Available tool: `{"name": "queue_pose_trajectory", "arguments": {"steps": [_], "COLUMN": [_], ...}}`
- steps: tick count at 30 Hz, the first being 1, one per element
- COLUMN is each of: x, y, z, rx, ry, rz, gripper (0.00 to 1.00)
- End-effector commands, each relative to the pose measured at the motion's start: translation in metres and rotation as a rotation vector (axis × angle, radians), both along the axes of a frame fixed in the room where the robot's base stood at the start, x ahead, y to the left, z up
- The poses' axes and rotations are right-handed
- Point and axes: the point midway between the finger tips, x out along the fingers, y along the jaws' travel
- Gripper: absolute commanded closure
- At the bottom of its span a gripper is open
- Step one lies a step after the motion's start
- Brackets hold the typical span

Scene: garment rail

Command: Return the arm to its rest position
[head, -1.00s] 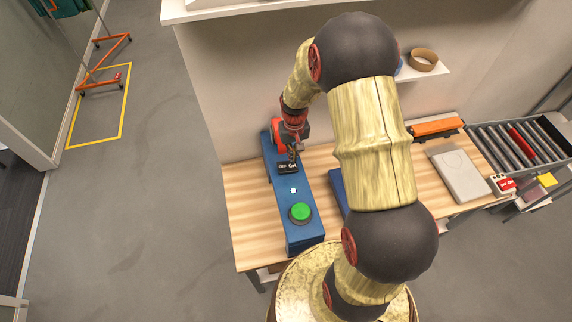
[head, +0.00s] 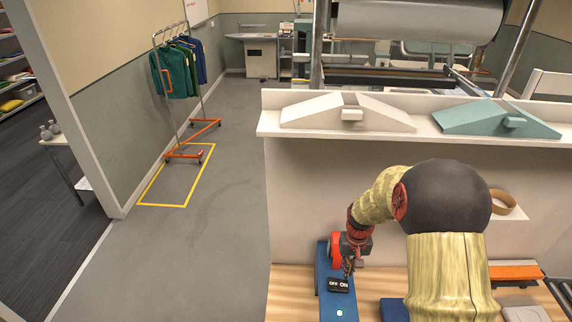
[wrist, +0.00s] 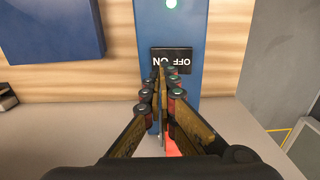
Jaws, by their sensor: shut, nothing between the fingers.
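My gripper (head: 347,272) is shut and empty at the end of my arm, low over the blue control panel (head: 323,262). In the wrist view its fingertips (wrist: 160,76) meet just in front of the black OFF/ON switch (wrist: 185,60). The switch also shows in the head view (head: 339,284); I cannot tell whether the fingertips touch it. A small pale light (head: 339,312) shows on the panel near the switch. My arm is stretched out over the wooden worktop (head: 290,295), not folded in.
A white partition (head: 330,180) with a ledge (head: 420,118) rises behind the worktop. A small shelf with a brown ring (head: 500,202) and an orange-topped item (head: 515,273) are at right. A garment rail (head: 200,95) stands far left by a yellow floor outline (head: 150,203). The grey floor between is clear.

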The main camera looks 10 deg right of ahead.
Motion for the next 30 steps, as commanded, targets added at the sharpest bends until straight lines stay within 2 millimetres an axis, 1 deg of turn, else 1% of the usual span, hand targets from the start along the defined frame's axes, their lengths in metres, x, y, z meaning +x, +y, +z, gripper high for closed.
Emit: {"name": "queue_pose_trajectory", "arguments": {"steps": [2, 4, 5, 7, 8, 9, 12, 17, 21, 26, 30], "x": [-0.002, -0.011, -0.017, -0.035, -0.044, -0.054, -0.072, -0.094, -0.117, -0.146, -0.169], "y": [0.001, 0.003, 0.005, 0.011, 0.014, 0.017, 0.028, 0.047, 0.067, 0.09, 0.106], "z": [0.0, -0.002, -0.004, -0.005, -0.002, 0.008, 0.026, 0.049, 0.064, 0.071, 0.07], "rx": [0.002, 0.011, 0.014, 0.026, 0.03, 0.034, 0.032, 0.019, 0.002, -0.021, -0.038], "ry": [0.009, 0.033, 0.046, 0.085, 0.101, 0.111, 0.108, 0.07, 0.007, -0.09, -0.186], "rz": [-0.001, -0.003, -0.003, -0.004, -0.005, -0.006, 0.005, 0.033, 0.069, 0.116, 0.157], "gripper": [1.0, 1.0, 1.0, 1.0, 1.0, 1.0, 1.0, 1.0, 1.0, 1.0, 1.0]}}
